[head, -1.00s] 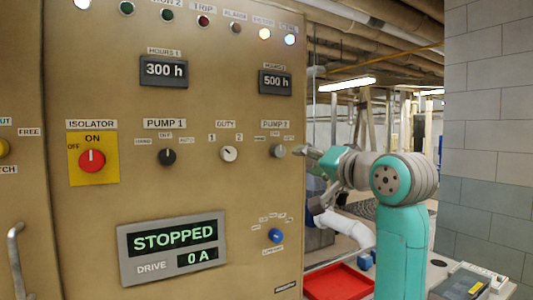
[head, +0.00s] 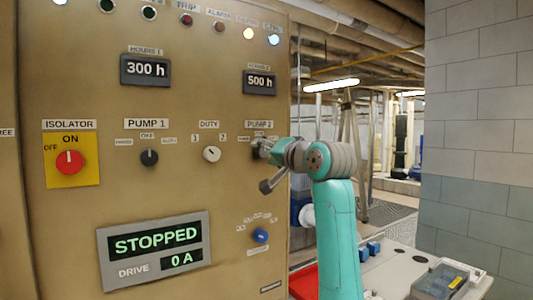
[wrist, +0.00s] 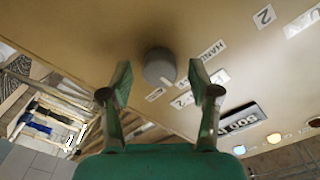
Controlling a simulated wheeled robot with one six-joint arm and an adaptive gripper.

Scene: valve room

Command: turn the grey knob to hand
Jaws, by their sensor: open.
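The grey knob (wrist: 159,66) is on the tan panel, below the PUMP 2 label (head: 259,124). In the wrist view it lies just beyond and between my two fingertips. My gripper (wrist: 160,82) is open, with a green finger on each side of the knob; I cannot tell whether either touches it. A HAND label (wrist: 211,51) sits beside the knob. In the head view my gripper (head: 263,149) is at the panel and largely covers the knob, so its pointer setting is hidden there.
The black PUMP 1 knob (head: 149,157), white DUTY knob (head: 211,154) and red isolator (head: 69,162) lie to the left. A blue knob (head: 260,235) is below my gripper. The display (head: 155,246) reads STOPPED, 0 A. A red tray (head: 303,283) is at the panel's lower right.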

